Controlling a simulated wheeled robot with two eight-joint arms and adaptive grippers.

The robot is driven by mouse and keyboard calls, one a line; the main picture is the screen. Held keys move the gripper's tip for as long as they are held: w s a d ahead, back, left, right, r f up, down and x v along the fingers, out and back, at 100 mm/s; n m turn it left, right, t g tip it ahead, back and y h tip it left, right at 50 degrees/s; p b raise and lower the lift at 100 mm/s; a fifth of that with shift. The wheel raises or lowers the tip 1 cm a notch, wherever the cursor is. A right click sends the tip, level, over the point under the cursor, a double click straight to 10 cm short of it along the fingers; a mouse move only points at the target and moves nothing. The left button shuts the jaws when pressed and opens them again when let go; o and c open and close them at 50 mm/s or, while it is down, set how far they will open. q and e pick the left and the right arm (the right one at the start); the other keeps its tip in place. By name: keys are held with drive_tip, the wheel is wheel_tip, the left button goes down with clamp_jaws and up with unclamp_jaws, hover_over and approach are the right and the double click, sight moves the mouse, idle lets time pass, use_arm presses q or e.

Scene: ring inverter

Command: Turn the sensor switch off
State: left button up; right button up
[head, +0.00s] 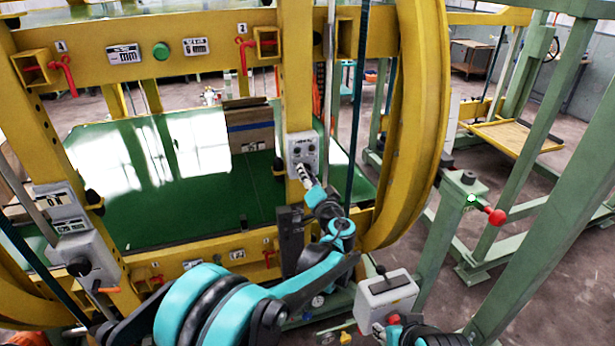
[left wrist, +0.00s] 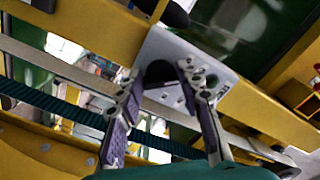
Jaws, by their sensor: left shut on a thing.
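The sensor switch box (head: 302,148) is a small light grey panel with dark knobs, fixed to a yellow upright of the ring frame. My left gripper (head: 303,178) is at the lower part of this box, its arm coming up from below. In the left wrist view the grey panel (left wrist: 222,80) lies ahead, and a rounded black knob (left wrist: 160,71) sits between the two fingertips of the left gripper (left wrist: 162,80). The fingers are shut on this knob. The fingertips partly hide its sides, and I cannot read its setting.
The yellow ring (head: 420,130) curves close to the right of the box. A dark green belt (head: 357,110) hangs between them. A grey box with a black lever (head: 387,297) stands at lower right, and a red-knobbed lever (head: 494,215) sits on a green post.

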use_arm(q)
drive_tip(key=o, duration=1.2)
drive_tip(key=shift+c, duration=0.2)
drive_tip(key=shift+s, duration=0.15)
drive_tip(key=v, duration=1.1)
drive_tip(key=shift+s, duration=0.35)
drive_tip(key=shift+d, duration=0.15)
